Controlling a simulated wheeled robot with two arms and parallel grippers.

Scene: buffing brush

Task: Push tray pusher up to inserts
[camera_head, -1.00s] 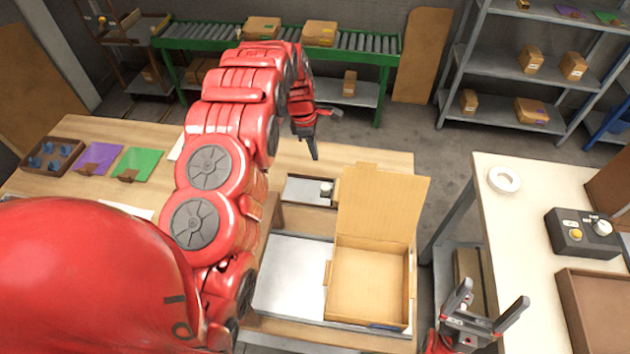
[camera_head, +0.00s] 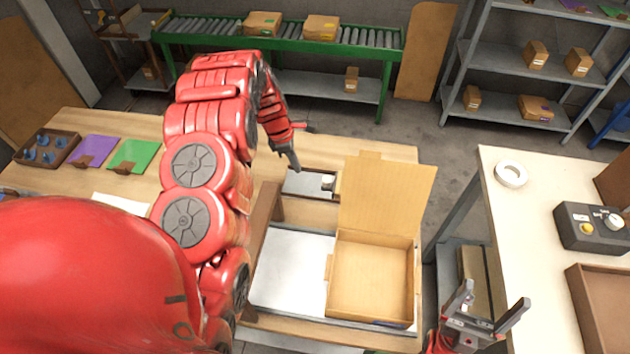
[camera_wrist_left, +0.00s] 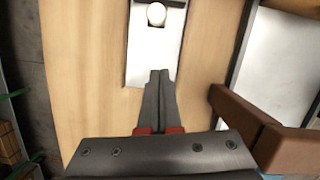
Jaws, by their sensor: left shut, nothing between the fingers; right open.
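A narrow light metal tray (camera_head: 298,186) lies on the wooden table, with a dark block and a pale round knob (camera_head: 328,181) at its right end. This may be the tray pusher; I cannot tell for sure. In the left wrist view the knob (camera_wrist_left: 156,14) is at the top, beyond my fingertips. My right gripper (camera_head: 495,306) is open and empty at lower right. I cannot make out inserts in the tray.
A brown bar (camera_head: 264,220) stands beside the tray. An open cardboard box (camera_head: 372,278) sits on a white plate (camera_head: 290,268). Purple (camera_head: 92,150) and green (camera_head: 134,154) sheets and a compartment tray (camera_head: 45,148) lie at left. A second table (camera_head: 520,230) is right.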

